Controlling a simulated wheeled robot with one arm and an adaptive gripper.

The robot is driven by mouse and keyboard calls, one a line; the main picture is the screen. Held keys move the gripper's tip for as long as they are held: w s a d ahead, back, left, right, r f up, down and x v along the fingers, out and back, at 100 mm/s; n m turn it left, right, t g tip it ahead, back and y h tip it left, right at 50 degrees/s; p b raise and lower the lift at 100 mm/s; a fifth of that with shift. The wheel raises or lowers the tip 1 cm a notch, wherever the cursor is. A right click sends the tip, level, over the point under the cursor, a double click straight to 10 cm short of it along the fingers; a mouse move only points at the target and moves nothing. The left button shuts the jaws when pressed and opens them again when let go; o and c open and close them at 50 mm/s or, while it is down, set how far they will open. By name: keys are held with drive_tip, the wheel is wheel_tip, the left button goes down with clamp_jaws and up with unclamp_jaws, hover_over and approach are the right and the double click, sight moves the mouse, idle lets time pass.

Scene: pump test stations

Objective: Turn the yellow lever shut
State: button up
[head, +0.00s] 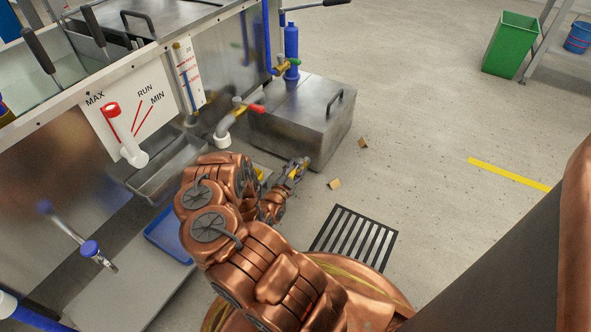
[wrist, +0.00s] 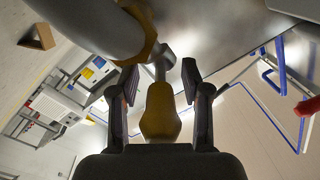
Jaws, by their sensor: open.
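The yellow lever (wrist: 160,112) shows in the wrist view, with its grip between the two fingers of my gripper (wrist: 160,88). A metal stem joins it to a valve with a brass-yellow collar on a thick grey pipe (wrist: 98,25). My gripper is open, with a finger on each side of the lever and gaps visible between. In the head view my gripper (head: 297,170) is low, in front of the grey metal box. There the lever is mostly hidden by my arm and gripper; a small yellow patch shows at the gripper.
A grey metal box (head: 300,120) stands behind my gripper. A floor grate (head: 354,238) lies right; open floor extends beyond.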

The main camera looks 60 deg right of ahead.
drive_tip(key=shift+c, duration=0.2)
drive_tip(key=shift+w, duration=0.1)
clamp_jaws()
